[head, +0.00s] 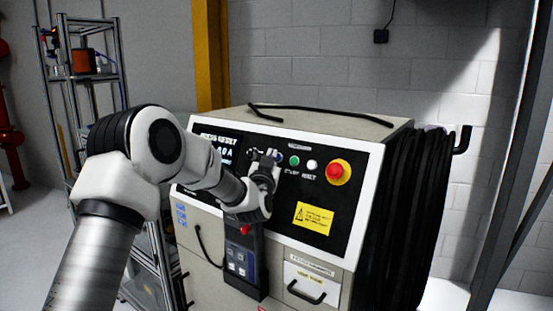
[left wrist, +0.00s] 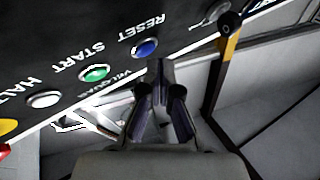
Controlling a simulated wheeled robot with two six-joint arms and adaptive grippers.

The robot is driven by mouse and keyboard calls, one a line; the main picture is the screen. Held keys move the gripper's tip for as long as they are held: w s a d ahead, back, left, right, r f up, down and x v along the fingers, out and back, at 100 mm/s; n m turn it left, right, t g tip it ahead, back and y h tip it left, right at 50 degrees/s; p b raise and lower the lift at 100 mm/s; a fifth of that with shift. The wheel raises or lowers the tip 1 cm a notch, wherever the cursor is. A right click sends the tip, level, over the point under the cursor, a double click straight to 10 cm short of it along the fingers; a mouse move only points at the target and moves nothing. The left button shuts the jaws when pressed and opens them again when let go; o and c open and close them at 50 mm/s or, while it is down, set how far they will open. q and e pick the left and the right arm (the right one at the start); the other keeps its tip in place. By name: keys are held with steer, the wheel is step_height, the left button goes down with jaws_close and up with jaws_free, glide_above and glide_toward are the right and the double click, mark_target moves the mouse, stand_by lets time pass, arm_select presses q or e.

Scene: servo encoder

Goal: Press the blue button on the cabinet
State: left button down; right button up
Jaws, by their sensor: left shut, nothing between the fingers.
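The blue button (left wrist: 145,48) shows in the left wrist view on the cabinet's black panel, beside the upside-down word RESET. In the head view I cannot make it out; my left gripper covers that part of the panel. My left gripper (head: 265,158) is in front of the upper panel of the cabinet (head: 385,150), left of the green button. Its fingers (left wrist: 160,70) are shut and empty, with the tips just below the blue button in the left wrist view. I cannot tell whether they touch the panel. My right gripper is not in view.
A green button (head: 294,160), a white button (head: 312,164) and a red emergency knob (head: 339,171) on yellow sit in a row to the right. A pendant (head: 241,262) hangs below my gripper. Black cables (head: 415,200) hang on the cabinet's right side. Shelving (head: 72,80) stands left.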

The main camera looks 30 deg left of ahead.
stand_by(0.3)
arm_select(q)
steer(key=shift+w+f, duration=0.2)
steer(key=shift+w, duration=0.2)
stand_by(0.4)
steer(key=shift+s+r+b, duration=0.25)
steer(key=shift+s+b, duration=0.05)
steer(key=shift+s, duration=0.15)
steer(key=s, duration=0.1)
steer(key=s+r, duration=0.1)
steer(key=s, duration=0.1)
steer(key=s+r, duration=0.1)
steer(key=s, duration=0.1)
steer(key=shift+s+a+r, duration=0.2)
steer(key=shift+r, duration=0.05)
